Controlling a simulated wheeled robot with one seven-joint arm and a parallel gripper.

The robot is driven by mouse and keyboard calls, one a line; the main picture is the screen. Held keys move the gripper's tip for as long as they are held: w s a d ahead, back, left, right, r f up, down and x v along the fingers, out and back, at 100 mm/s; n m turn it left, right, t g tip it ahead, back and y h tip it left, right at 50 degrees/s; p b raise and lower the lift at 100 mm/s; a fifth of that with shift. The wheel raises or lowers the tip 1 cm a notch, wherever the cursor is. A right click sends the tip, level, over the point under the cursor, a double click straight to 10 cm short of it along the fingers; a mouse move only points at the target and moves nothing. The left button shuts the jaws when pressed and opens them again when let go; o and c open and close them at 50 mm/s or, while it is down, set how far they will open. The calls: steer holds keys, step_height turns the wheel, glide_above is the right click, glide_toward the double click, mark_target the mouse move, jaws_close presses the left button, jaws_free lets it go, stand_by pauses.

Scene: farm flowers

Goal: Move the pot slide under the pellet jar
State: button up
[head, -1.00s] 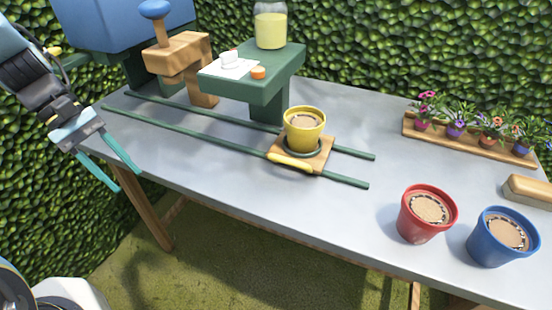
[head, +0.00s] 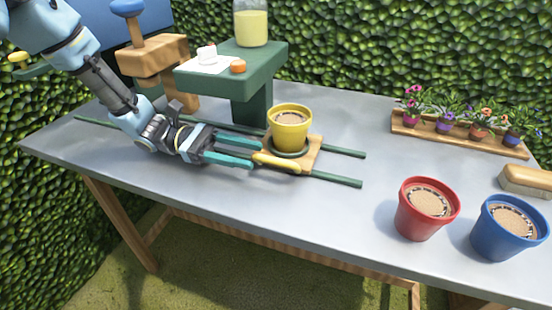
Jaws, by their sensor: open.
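The pot slide (head: 311,153) is a small wooden board with a yellow front handle (head: 278,162), resting across two green rails (head: 336,180). The pellet jar (head: 251,24), clear with pale yellow contents, stands on a green raised stand (head: 262,62) behind and left of the slide. My gripper (head: 252,154) is open, with its teal fingers pointing right, just left of the slide's handle. I cannot tell whether a fingertip touches the slide.
A wooden press-like block with a blue knob (head: 152,58) stands left of the stand. A white card (head: 208,64) and an orange cap (head: 238,66) lie on the stand. Red (head: 427,208) and blue (head: 508,228) pots stand front right. A flower tray (head: 452,136) and brush (head: 524,180) lie right.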

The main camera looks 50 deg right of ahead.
mark_target(261, 160)
steer(key=x, duration=0.6)
steer(key=shift+s+d+p, duration=0.15)
steer(key=shift+s+p, duration=0.2)
steer(key=shift+p, duration=0.05)
jaws_close()
steer(key=shift+f, duration=0.15)
stand_by(0.9)
